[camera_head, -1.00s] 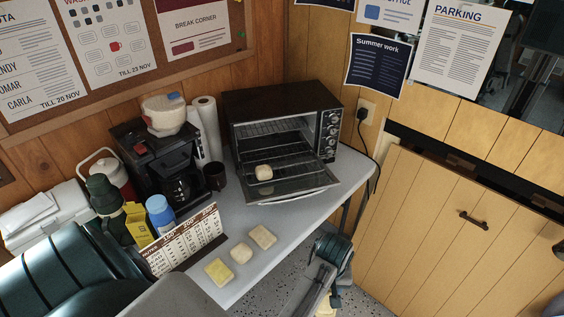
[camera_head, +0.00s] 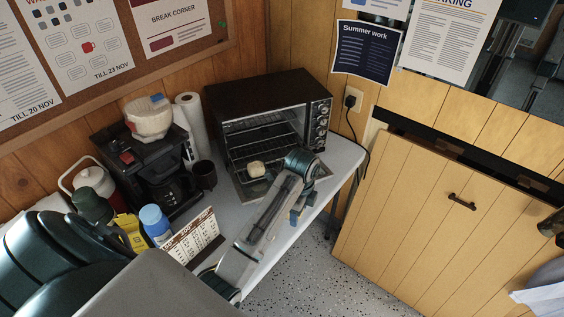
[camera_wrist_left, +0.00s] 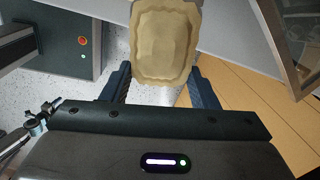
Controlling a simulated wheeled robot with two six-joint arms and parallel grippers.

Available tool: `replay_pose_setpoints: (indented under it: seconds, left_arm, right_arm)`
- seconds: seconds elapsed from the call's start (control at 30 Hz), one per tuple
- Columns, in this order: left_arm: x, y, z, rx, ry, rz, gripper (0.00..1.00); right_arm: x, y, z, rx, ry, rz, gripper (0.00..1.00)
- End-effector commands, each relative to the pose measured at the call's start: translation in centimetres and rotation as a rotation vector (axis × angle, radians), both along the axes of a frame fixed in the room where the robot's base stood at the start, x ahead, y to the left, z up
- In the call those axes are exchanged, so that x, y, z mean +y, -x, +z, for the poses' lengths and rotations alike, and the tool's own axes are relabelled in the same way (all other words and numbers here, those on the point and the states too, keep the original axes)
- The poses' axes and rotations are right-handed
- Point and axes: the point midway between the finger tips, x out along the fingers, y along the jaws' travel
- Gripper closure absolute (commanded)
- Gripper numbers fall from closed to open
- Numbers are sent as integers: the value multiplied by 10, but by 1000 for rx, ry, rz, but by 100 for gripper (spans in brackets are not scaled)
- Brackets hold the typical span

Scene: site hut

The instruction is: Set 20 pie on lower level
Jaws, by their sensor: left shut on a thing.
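My left arm crosses the table in the head view, its bent joint in front of the toaster oven (camera_head: 262,92). My left gripper (camera_wrist_left: 160,92) shows in the wrist view, shut on a tan pie (camera_wrist_left: 165,45) with a crimped rim. The pie sits between the two dark fingers, above pale speckled floor and the table edge. In the head view the held pie is not clear behind the arm. The oven is open, with wire racks inside and its door lowered. Another pale pie (camera_head: 257,168) lies at the front of the oven's lower opening. My right gripper is not in view.
A coffee maker (camera_head: 155,165), dark mug (camera_head: 204,175), paper roll (camera_head: 193,125), blue-capped bottle (camera_head: 155,222) and calendar (camera_head: 194,238) stand left of the oven. The white table (camera_head: 342,160) has bare room at its right end.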

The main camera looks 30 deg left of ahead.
Motion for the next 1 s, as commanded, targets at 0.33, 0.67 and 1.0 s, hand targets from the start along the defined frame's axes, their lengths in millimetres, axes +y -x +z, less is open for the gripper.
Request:
replay_pose_setpoints:
  seconds: [0.33,0.67,1.0]
  left_arm:
    - [41,-26,41,1,-3,-616,71]
    - [69,-54,38,1,-2,-737,71]
    - [120,-117,33,0,0,-735,71]
  right_arm:
    - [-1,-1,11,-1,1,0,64]
    - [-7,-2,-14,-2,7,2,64]
    - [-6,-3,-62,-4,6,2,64]
